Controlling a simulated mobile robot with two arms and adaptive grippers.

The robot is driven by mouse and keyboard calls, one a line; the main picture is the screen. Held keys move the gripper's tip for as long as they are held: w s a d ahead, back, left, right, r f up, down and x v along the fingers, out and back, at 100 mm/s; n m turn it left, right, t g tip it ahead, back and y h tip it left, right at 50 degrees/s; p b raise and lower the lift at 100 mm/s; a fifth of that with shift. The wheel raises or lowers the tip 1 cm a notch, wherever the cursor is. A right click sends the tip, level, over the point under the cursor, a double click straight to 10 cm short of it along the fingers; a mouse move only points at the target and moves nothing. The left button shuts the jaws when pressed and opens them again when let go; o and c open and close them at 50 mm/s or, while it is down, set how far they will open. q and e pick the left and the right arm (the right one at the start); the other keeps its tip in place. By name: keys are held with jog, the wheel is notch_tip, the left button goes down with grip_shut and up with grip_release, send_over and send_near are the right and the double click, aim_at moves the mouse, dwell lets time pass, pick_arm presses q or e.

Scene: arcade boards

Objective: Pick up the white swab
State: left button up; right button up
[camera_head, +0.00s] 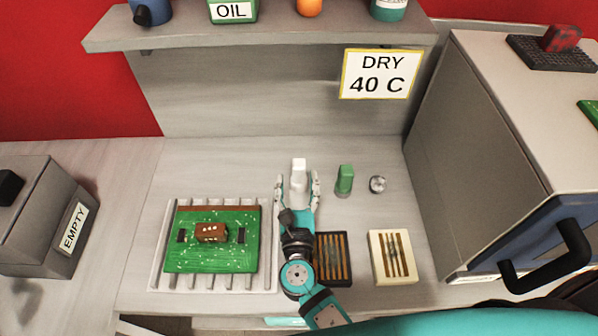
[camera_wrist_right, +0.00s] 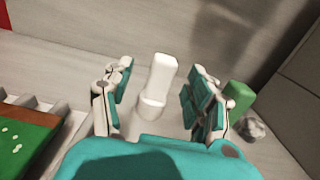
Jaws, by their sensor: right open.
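The white swab (camera_head: 299,170) stands upright on the worktop near its middle. My right gripper (camera_head: 299,180) is open in the head view, with its fingers on either side of the swab. In the right wrist view the swab (camera_wrist_right: 159,82) stands between the two open fingers (camera_wrist_right: 157,90), with a gap on each side. My left gripper is not in view.
A green block (camera_head: 345,179) and a small metal knob (camera_head: 377,184) stand right of the swab. A green board (camera_head: 190,255) lies in a ribbed tray (camera_head: 155,270) at left. Dark (camera_head: 345,238) and cream (camera_head: 376,248) slotted blocks are in front. A shelf (camera_head: 290,38) overhangs behind.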

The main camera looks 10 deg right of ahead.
aim_at(299, 171)
jog(key=shift+w+d+r, duration=0.1)
jog(key=shift+w+d, duration=0.05)
jog(key=shift+w, duration=0.35)
jog(key=w, duration=0.1)
jog(key=w+d+p, duration=0.1)
jog(key=w, duration=0.1)
jog(key=shift+w+d+p, duration=0.1)
jog(key=shift+w+p, duration=0.2)
jog(key=shift+w+d+f, duration=0.1)
jog(key=shift+w+f, duration=0.15)
jog(key=shift+w, duration=0.1)
jog(key=shift+c, duration=0.2)
jog(key=shift+s, duration=0.1)
jog(key=shift+c, duration=1)
jog(key=c, duration=0.9)
grip_shut()
jog(key=shift+r, duration=0.15)
